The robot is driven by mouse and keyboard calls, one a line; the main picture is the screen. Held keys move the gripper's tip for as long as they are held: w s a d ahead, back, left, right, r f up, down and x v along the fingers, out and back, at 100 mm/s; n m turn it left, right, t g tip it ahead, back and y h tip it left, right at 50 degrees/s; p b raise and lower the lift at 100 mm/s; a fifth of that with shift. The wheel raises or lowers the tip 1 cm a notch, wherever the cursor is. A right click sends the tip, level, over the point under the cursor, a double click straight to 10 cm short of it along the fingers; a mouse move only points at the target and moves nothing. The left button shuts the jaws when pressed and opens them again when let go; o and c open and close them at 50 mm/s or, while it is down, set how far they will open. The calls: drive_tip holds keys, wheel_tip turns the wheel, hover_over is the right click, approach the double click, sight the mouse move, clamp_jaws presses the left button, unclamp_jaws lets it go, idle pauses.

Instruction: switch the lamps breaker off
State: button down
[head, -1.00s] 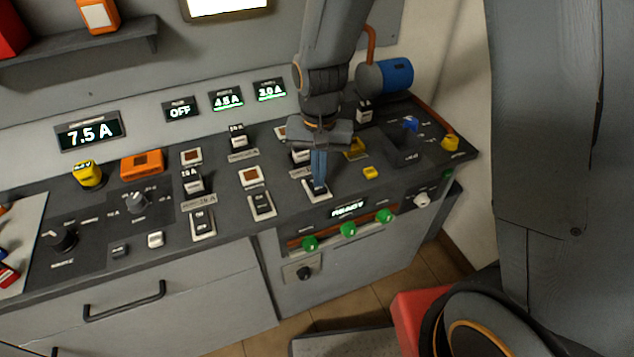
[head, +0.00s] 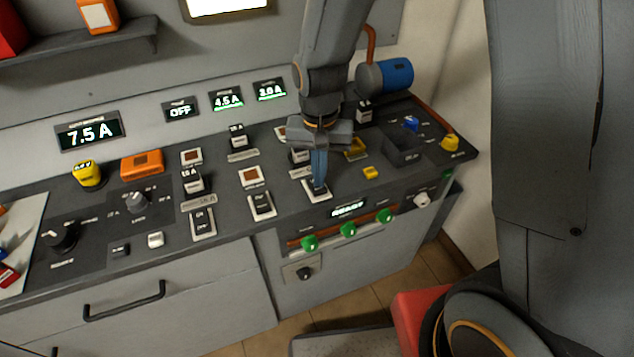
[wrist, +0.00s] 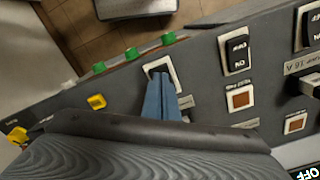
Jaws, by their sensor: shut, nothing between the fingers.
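My gripper (head: 319,182) is shut and empty, pointing down at a rocker switch (head: 316,190) on the right part of the sloping panel. In the wrist view the blue fingertips (wrist: 160,80) reach the same switch (wrist: 158,68) and cover part of it. They look to be at or touching its rocker; I cannot tell its position. To its left stand two more rocker switches, one in the middle (head: 261,205) and one further left (head: 202,222). I cannot read which one is labelled for the lamps. Displays above show OFF (head: 180,111), 4.5 A (head: 227,100) and 2.0 A (head: 270,91).
Three green knobs (head: 348,229) sit on the front face below a READY display (head: 348,208). A small yellow part (head: 370,173) and an open dark recess (head: 403,150) lie right of the gripper. A 7.5 A display (head: 90,131) is at the left.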

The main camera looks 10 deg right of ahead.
drive_tip(key=shift+f+b, duration=0.35)
drive_tip(key=shift+f, duration=0.35)
idle(0.4)
drive_tip(key=shift+r, duration=0.15)
wheel_tip(320, 180, up, 7)
drive_tip(key=p, duration=0.6)
idle(0.6)
drive_tip(key=s+d+n+b, duration=0.1)
drive_tip(key=s+d+b, duration=0.2)
drive_tip(key=d, duration=0.3)
drive_tip(key=s+d+n+t+b, duration=0.1)
drive_tip(key=s+d+b, duration=0.3)
drive_tip(key=d, duration=0.3)
drive_tip(key=shift+s+r+n, duration=0.35)
drive_tip(key=shift+r+n, duration=0.05)
drive_tip(key=shift+a, duration=0.1)
